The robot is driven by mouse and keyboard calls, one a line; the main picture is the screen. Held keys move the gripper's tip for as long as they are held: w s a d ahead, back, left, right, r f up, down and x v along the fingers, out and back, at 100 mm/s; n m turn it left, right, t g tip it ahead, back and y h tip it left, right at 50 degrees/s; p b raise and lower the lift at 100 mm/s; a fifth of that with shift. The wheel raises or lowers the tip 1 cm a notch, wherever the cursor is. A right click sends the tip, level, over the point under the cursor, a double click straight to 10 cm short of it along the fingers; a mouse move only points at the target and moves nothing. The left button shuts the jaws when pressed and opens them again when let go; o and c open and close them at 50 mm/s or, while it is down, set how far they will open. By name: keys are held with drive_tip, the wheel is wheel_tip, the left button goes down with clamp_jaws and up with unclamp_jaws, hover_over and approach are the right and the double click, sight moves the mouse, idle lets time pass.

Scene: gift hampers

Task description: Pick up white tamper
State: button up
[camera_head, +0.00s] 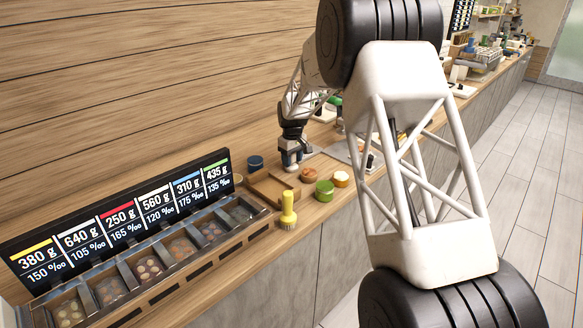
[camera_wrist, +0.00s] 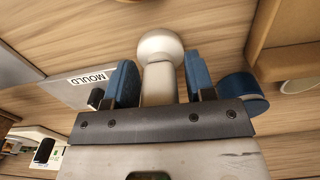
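The white tamper (camera_wrist: 160,52) has a round knob on a narrower neck. In the wrist view it stands between the two blue fingers of my gripper (camera_wrist: 160,82). The fingers are apart, one on each side of the neck, with a thin gap showing at each side. The lower end of the tamper is hidden behind the gripper body. In the head view my gripper (camera_head: 290,162) is low over the wooden counter, behind the wooden tray; the tamper cannot be told clearly from the gripper there.
A dark blue tub (camera_wrist: 243,90) sits close to the right finger. A grey plate labelled MOULD (camera_wrist: 80,88) lies at left.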

drive_tip(key=c, duration=0.8)
drive_tip(key=shift+r, duration=0.1)
drive_tip(key=shift+r, duration=4.95)
